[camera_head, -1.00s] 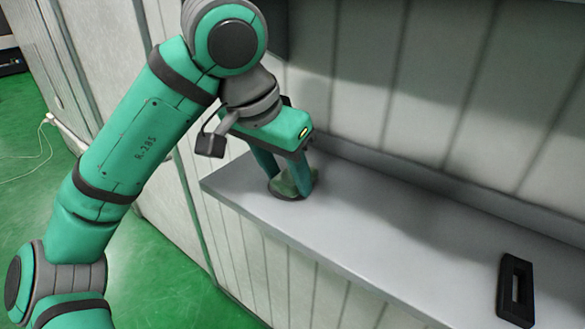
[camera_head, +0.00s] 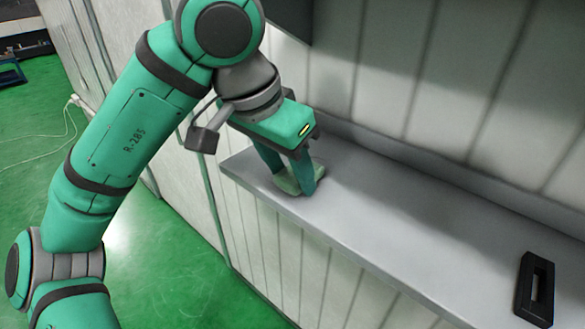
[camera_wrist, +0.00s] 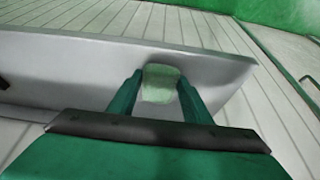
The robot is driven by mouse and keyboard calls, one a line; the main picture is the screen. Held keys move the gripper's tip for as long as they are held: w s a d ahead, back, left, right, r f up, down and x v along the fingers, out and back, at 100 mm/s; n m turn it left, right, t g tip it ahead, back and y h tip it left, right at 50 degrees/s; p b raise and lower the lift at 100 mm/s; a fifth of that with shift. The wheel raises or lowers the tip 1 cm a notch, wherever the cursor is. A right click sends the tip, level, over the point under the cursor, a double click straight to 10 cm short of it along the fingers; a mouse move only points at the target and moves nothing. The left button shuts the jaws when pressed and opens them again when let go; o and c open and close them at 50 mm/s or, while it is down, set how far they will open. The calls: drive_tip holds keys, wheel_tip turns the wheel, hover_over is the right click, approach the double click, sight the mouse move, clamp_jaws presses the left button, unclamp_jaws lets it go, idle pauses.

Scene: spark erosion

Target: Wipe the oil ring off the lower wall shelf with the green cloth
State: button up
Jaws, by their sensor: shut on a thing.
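The green cloth (camera_head: 287,181) is a pale green crumpled piece on the grey wall shelf (camera_head: 390,236), near its left end. It also shows in the wrist view (camera_wrist: 160,84), between the two fingers. My gripper (camera_head: 298,184) is shut on the cloth, fingers pointing down, with the cloth at the shelf surface. In the wrist view my gripper (camera_wrist: 160,95) has a finger on each side of the cloth. No dark oil ring shows on the visible shelf; the surface under the cloth and fingers is hidden.
A black rectangular frame-like object (camera_head: 535,288) lies at the right of the shelf, well away from my gripper. The ribbed wall (camera_head: 400,80) rises behind. The shelf between is bare. The shelf's front edge and left end are close to my gripper.

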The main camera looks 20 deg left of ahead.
drive_tip(key=shift+w+d+r, duration=0.1)
drive_tip(key=shift+w+d, duration=0.1)
drive_tip(key=shift+w, duration=0.45)
drive_tip(key=shift+w+d+f, duration=0.1)
drive_tip(key=shift+w+d, duration=0.15)
drive_tip(key=shift+w, duration=0.4)
drive_tip(key=shift+w+d+r, duration=0.1)
drive_tip(key=shift+w+d, duration=0.1)
drive_tip(key=shift+w, duration=0.45)
drive_tip(key=shift+w+d+f, duration=0.1)
drive_tip(key=shift+w+d, duration=0.2)
drive_tip(key=shift+w, duration=0.55)
drive_tip(key=shift+w+d+f, duration=0.1)
drive_tip(key=shift+w+d, duration=0.2)
drive_tip(key=shift+w, duration=0.5)
drive_tip(key=shift+s, duration=0.1)
drive_tip(key=shift+s+a+r, duration=0.1)
drive_tip(key=shift+s+a, duration=0.3)
drive_tip(key=shift+s, duration=0.55)
drive_tip(key=shift+s+a+f, duration=0.1)
drive_tip(key=shift+s+a, duration=0.25)
drive_tip(key=shift+s, duration=0.6)
drive_tip(key=shift+s+a+r, duration=0.1)
drive_tip(key=shift+s+a, duration=0.3)
drive_tip(key=shift+s, duration=0.55)
drive_tip(key=shift+s+a+r, duration=0.1)
drive_tip(key=shift+s+a, duration=0.05)
drive_tip(key=shift+s, duration=0.55)
drive_tip(key=shift+r, duration=3)
